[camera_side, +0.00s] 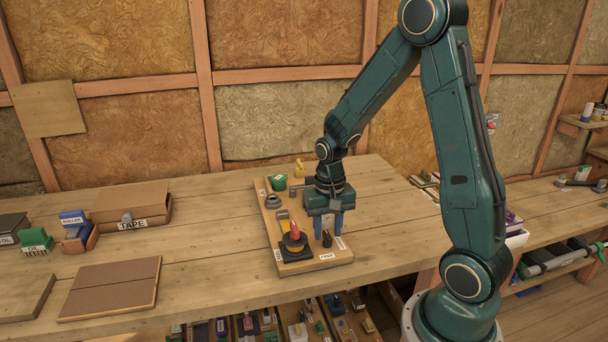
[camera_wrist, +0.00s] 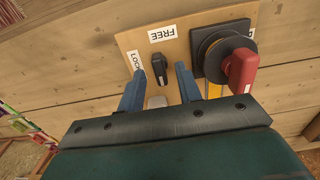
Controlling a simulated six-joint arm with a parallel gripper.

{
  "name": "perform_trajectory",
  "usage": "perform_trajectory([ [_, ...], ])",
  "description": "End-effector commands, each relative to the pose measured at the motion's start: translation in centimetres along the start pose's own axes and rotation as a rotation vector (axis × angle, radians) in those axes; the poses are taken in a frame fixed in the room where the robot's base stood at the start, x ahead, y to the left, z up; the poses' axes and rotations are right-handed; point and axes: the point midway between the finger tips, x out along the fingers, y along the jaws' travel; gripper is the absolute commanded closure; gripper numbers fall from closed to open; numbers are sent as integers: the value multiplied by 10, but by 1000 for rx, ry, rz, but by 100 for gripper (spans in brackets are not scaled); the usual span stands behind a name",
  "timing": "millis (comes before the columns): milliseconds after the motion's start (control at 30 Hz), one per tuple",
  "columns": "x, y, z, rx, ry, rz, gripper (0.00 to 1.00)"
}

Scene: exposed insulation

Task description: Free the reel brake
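The brake looks to be a small black knob (camera_wrist: 158,68) on a wooden board (camera_wrist: 130,42). A LOCK label (camera_wrist: 135,64) lies to its left and a FREE label (camera_wrist: 163,33) above it in the wrist view. The knob's long side runs roughly up and down there; which label it points to is unclear. My gripper (camera_side: 328,230) is pointed down over the board, its two blue fingers apart, one on each side of the knob. No contact is visible. The reel (camera_wrist: 228,45), with a black base and a red handle (camera_wrist: 243,66), sits to the right.
A TAPE box (camera_side: 135,205) and a brown panel (camera_side: 112,287) lie to the left. Bare bench lies between them and the board.

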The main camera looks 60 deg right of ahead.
Motion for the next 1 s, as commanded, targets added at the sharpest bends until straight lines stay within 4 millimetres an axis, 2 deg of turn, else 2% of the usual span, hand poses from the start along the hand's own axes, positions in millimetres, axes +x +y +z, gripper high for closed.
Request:
perform_trajectory([
  [200, 10, 0, 0, 0, 0, 0, 65],
  [467, 11, 0, 0, 0, 1, 0, 65],
  [500, 10, 0, 0, 0, 1, 0, 67],
  [667, 10, 0, 0, 0, 1, 0, 99],
  [1000, 10, 0, 0, -15, 1, -1, 100],
])
